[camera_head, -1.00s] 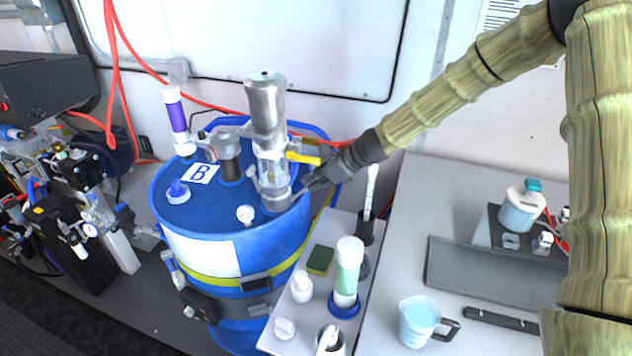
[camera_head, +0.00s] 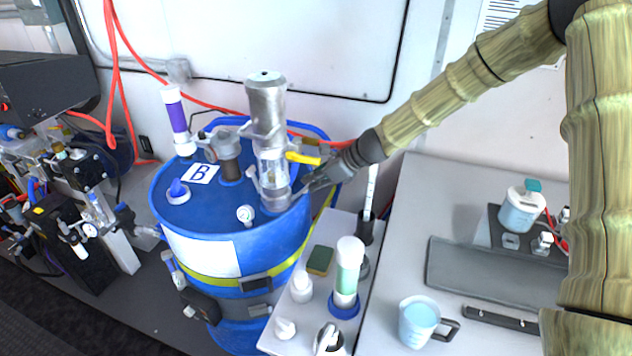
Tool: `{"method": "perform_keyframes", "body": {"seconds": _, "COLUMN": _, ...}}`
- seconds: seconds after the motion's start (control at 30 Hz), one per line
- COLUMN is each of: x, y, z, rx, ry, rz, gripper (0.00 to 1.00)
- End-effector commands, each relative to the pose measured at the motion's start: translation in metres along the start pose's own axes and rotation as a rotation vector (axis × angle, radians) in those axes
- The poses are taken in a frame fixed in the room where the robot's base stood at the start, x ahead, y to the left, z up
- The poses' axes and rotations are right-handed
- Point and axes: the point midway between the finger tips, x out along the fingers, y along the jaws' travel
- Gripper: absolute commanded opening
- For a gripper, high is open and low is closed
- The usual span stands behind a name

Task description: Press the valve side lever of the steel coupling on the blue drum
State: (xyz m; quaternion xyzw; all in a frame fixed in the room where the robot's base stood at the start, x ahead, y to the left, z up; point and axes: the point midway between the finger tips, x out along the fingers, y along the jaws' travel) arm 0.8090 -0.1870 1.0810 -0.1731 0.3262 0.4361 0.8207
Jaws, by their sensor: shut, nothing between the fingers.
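The blue drum (camera_head: 215,222) stands at the centre left with a white "B" label on its lid. The steel coupling (camera_head: 267,105) rises upright from the right part of the lid, with a clear section low down. A yellow lever (camera_head: 303,158) sticks out from its right side. A small grey lever-like part (camera_head: 253,180) shows low on its left side. My gripper (camera_head: 306,188) is shut and empty, just right of the coupling's lower end and below the yellow lever. I cannot tell whether its tips touch the coupling.
A measuring jug (camera_head: 419,322) stands on the grey bench. A purple-banded cylinder (camera_head: 178,120) rises from the drum's left. Red hoses run along the wall.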

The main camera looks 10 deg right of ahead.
Motion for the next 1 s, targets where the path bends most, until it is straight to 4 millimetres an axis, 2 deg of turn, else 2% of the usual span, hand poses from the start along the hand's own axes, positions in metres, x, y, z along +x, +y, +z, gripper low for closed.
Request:
{"method": "perform_keyframes", "body": {"seconds": 0.4, "x": -0.011, "y": 0.0, "z": 0.011, "rx": 0.0, "ry": 0.0, "rz": 0.0, "gripper": 0.0}}
{"method": "perform_keyframes", "body": {"seconds": 0.73, "x": -0.01, "y": 0.0, "z": 0.011, "rx": 0.0, "ry": 0.0, "rz": 0.0, "gripper": 0.0}}
{"method": "perform_keyframes", "body": {"seconds": 0.87, "x": -0.01, "y": 0.0, "z": 0.007, "rx": 0.0, "ry": 0.0, "rz": 0.0, "gripper": 0.0}}
{"method": "perform_keyframes", "body": {"seconds": 1.0, "x": -0.009, "y": -0.001, "z": -0.005, "rx": 0.0, "ry": 0.0, "rz": 0.002, "gripper": 0.0}}
